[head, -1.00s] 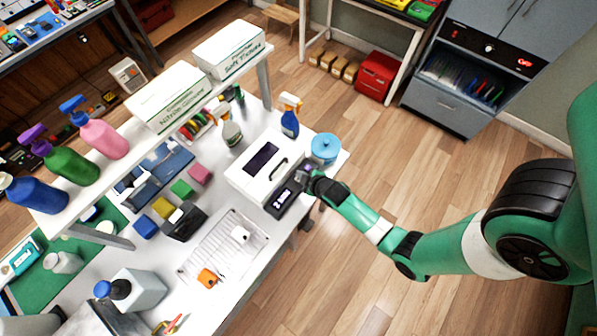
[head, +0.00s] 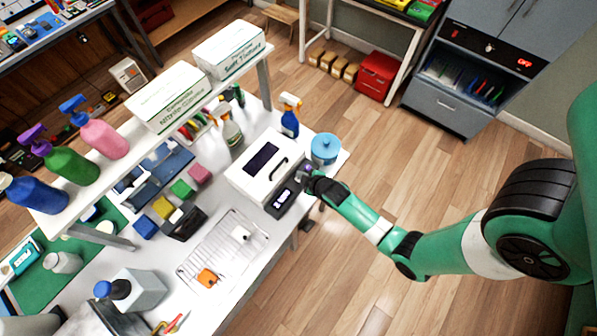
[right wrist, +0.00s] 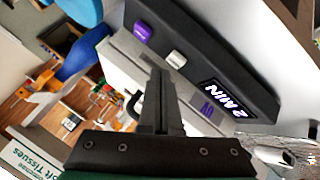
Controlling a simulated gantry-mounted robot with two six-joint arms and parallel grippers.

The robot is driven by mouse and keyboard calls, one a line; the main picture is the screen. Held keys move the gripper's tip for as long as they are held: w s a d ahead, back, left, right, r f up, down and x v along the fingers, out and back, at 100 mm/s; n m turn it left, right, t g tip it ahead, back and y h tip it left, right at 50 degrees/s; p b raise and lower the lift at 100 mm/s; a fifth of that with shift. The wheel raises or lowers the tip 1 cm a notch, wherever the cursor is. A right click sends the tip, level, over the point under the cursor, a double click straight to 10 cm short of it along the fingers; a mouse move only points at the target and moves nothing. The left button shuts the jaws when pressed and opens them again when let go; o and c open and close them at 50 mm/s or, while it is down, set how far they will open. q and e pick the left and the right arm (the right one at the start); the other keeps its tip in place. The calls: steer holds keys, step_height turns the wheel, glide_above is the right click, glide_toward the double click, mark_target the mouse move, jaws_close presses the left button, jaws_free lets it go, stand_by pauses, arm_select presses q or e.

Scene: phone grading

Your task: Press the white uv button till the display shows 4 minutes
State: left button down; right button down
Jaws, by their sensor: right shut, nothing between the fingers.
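The white UV box (head: 262,172) with a dark window and a handle stands on the white table. Its dark front panel (head: 285,203) faces right; the display on it is too small to read in the head view. In the right wrist view the display (right wrist: 225,98) reads "2 MIN", upside down. The white button (right wrist: 176,58) and a purple button (right wrist: 142,31) sit along the same panel. My right gripper (head: 307,174) is shut and empty at the panel. In the right wrist view its fingertips (right wrist: 158,73) are close beside the white button; contact cannot be told. My left gripper is out of view.
A blue round tub (head: 325,148) stands close behind the right gripper, and a blue spray bottle (head: 290,120) behind the box. A wire rack (head: 215,255) with small items lies in front of the box. A shelf with boxes and bottles runs along the left.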

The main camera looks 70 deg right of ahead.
stand_by(0.5)
steer(key=shift+f+b, duration=0.3)
steer(key=shift+f, duration=0.1)
steer(key=shift+f+b, duration=0.35)
steer(key=shift+f, duration=0.1)
stand_by(0.5)
stand_by(0.3)
steer(key=shift+r+p, duration=0.85)
steer(key=shift+p, duration=0.05)
step_height(320, 180, up, 5)
steer(key=p, duration=0.5)
